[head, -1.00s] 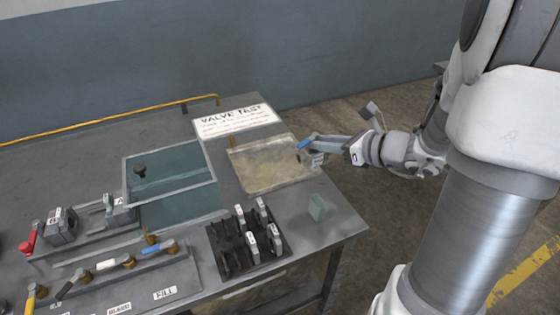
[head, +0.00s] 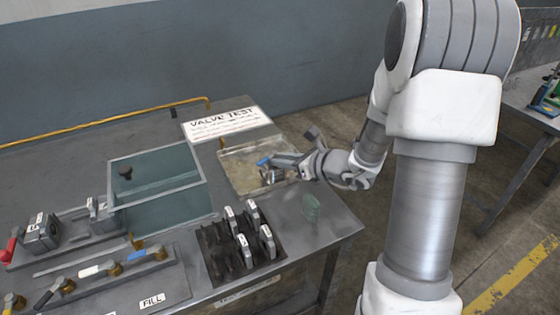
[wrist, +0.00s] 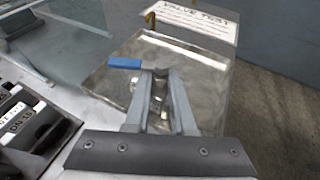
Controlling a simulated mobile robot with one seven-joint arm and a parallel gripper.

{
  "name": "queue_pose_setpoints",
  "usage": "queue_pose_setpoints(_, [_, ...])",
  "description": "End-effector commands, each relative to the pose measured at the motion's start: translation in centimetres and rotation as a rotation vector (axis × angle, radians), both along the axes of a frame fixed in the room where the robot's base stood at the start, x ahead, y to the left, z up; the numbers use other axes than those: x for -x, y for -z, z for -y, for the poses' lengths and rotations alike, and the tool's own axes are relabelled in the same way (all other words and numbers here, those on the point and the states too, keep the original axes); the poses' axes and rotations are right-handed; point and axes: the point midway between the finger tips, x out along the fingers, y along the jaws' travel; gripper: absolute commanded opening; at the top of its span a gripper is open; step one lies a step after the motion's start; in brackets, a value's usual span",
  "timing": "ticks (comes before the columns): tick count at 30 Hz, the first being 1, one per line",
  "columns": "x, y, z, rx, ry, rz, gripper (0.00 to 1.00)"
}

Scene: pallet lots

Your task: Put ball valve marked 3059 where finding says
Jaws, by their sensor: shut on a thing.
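The ball valve (head: 266,177) has a blue lever (head: 264,161) and a grey metal body. My gripper (head: 272,172) is shut on it, over the tray (head: 243,185) of worn bare metal. In the wrist view the blue lever (wrist: 125,63) sticks out to the left of my gripper (wrist: 160,80), and the valve body is mostly hidden between the fingers. I cannot tell whether the valve touches the tray floor. No number can be read on the valve. The white sign headed VALVE TEST (head: 226,124) lies behind the tray; its smaller lines are too small to read.
A dark rack (head: 240,275) with several labelled grey pieces stands in front of the tray. A clear tank (head: 155,190) is on the left. A bench panel (head: 110,280) carries several coloured levers and a FILL label.

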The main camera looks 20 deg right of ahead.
Motion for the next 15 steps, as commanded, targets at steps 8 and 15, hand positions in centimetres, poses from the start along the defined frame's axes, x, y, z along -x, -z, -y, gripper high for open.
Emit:
queue_pose_setpoints(8, [-0.05, 0.13, 0.00, -0.001, -0.001, 0.004, 0.00])
queue_pose_setpoints(15, [0.01, 0.15, 0.00, 0.000, 0.000, 0.001, 0.53])
